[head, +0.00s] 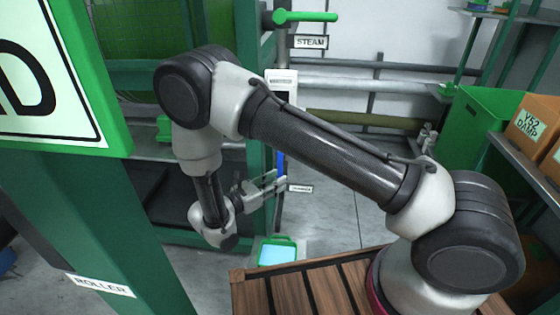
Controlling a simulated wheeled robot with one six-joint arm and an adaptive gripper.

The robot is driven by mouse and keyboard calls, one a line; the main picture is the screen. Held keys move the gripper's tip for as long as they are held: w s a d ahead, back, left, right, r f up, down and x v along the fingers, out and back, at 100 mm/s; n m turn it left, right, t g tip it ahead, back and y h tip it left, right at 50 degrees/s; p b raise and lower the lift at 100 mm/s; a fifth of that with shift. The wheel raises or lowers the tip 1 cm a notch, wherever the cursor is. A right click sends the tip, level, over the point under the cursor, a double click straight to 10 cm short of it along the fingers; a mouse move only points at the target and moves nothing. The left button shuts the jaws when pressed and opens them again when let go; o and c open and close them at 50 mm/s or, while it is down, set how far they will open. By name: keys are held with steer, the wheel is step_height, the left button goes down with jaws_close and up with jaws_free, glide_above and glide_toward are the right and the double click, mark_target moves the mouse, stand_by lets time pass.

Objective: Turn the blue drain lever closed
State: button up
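The blue drain lever (281,166) shows as a narrow upright blue bar beside the green machine frame, below the steam valve. Part of it is hidden behind my arm and gripper. A small label plate (301,188) sits just right of its lower end; its lettering is too small to read surely. My gripper (277,182) points right, with its fingertips at the lower part of the lever in the picture. I cannot tell whether the fingers touch the lever or stand in front of it, nor how far apart they are.
A green steam handle (308,16) with a STEAM label (311,42) is above. Pipes (350,86) run along the back wall. A green-rimmed tray (278,252) lies low near a wooden slatted surface (310,288). A green ROLLER post (110,240) stands left; shelves and boxes (535,125) stand right.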

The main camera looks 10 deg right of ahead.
step_height(320, 180, up, 2)
steer(key=w+a+n+t, duration=0.1)
steer(key=w+a+t, duration=0.1)
steer(key=w+a, duration=0.1)
steer(key=x, duration=0.7)
steer(key=shift+d+r, duration=0.25)
steer(key=shift+r, duration=0.05)
jaws_close()
